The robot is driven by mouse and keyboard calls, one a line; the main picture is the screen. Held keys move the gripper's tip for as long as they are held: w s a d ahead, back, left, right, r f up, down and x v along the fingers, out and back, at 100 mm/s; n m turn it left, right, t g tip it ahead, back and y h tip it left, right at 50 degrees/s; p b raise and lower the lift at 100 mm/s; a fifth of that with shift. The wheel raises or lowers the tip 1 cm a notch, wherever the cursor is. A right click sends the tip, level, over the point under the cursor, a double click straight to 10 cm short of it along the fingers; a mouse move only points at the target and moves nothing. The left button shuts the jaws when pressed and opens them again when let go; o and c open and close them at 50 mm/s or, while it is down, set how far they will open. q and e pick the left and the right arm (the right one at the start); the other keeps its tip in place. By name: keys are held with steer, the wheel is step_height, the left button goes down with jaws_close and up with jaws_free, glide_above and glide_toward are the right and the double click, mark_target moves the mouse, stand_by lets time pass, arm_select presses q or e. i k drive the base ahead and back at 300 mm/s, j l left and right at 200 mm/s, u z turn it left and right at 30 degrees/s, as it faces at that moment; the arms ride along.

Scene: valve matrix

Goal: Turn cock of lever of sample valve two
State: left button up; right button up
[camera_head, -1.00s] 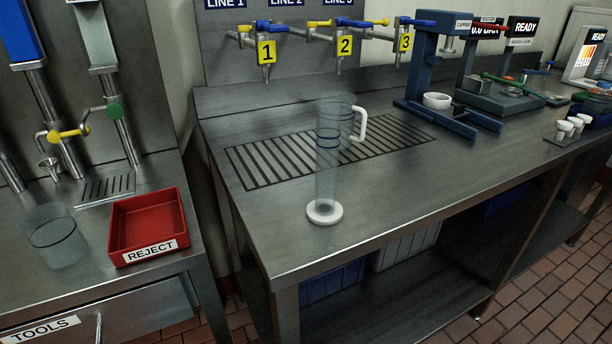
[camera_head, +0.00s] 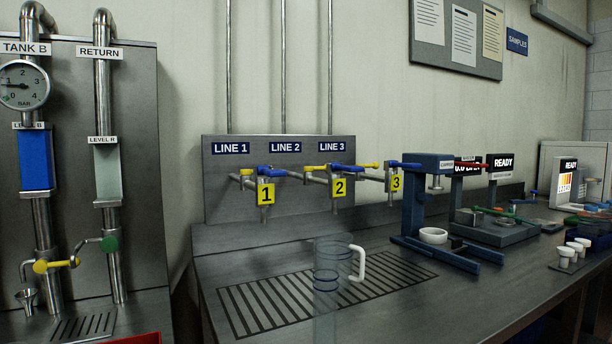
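The sample valve tagged 2 (camera_head: 340,188) is the middle of three metal taps on the wall panel, under the LINE signs. A yellow lever piece (camera_head: 315,168) and a blue lever piece (camera_head: 342,168) lie about level at its top. I cannot tell exactly which parts belong to its lever. The valve tagged 1 (camera_head: 265,194) is to its left and the valve tagged 3 (camera_head: 394,183) to its right. Neither gripper is in view.
A clear measuring jug (camera_head: 330,270) with a white handle stands in front of the valves, by the slotted drain (camera_head: 250,305). A blue press-like stand (camera_head: 414,205) is close right of valve 3. Tank B pipework (camera_head: 40,220) is left.

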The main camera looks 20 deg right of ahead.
mark_target(307, 170)
steer(key=l, duration=3.75)
steer(key=i+u, duration=0.05)
steer(key=i, duration=0.05)
